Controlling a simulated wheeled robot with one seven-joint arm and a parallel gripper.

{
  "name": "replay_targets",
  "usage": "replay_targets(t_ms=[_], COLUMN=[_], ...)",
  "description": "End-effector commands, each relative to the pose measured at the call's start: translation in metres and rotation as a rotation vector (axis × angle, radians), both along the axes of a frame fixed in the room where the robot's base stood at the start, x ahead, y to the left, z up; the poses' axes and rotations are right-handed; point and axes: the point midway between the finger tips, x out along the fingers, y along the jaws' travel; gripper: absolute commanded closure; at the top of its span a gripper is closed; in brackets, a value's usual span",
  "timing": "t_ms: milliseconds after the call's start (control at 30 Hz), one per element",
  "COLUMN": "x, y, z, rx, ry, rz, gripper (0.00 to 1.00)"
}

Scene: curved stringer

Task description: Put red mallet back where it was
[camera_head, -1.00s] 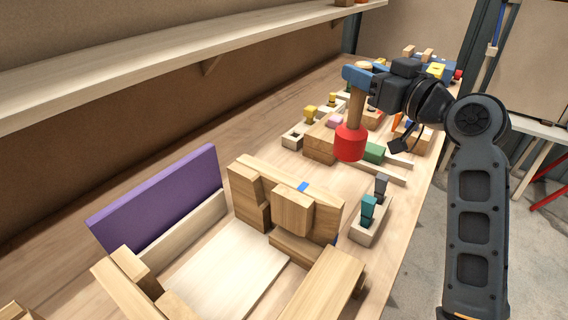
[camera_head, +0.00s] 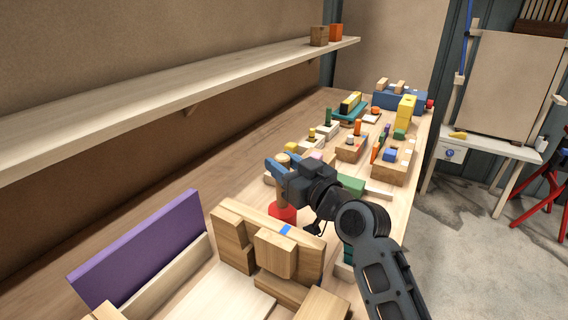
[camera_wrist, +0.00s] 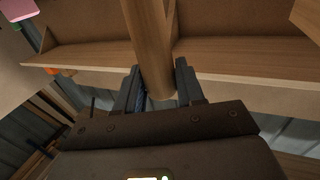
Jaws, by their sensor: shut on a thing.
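The red mallet hangs upright with its red head (camera_head: 282,213) down and its wooden handle (camera_head: 283,198) up. My gripper (camera_head: 276,166) is shut on the handle near its upper end. In the wrist view the handle (camera_wrist: 150,50) runs between the two dark fingers (camera_wrist: 158,88). The red head is partly hidden behind a wooden block assembly at its lower edge. I cannot tell whether the head touches the workbench (camera_head: 235,165).
A purple panel (camera_head: 140,250) and wooden block assembly (camera_head: 275,254) stand in front. Wooden holders with coloured pegs, such as this one (camera_head: 395,163), fill the bench behind my arm. A long wall shelf (camera_head: 180,88) runs above at left. Bare bench lies left of the mallet.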

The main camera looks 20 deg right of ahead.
Motion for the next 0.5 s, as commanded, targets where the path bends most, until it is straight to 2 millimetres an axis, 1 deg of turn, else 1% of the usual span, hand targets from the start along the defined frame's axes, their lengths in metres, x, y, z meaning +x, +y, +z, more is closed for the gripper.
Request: replay_targets(t_ms=[267,400,433,500], x=[0.0001,0.0001,0.0000,0.0000], y=[-0.0003,-0.0003,-0.0002,-0.0002], z=[-0.0004,-0.0045,-0.0041,-0.0036], rx=[0.001,0.001,0.000,0.000], ry=[-0.003,-0.003,-0.001,-0.001], rz=[-0.001,-0.001,0.000,0.000], gripper=[1.00,1.00,0.60,0.53])
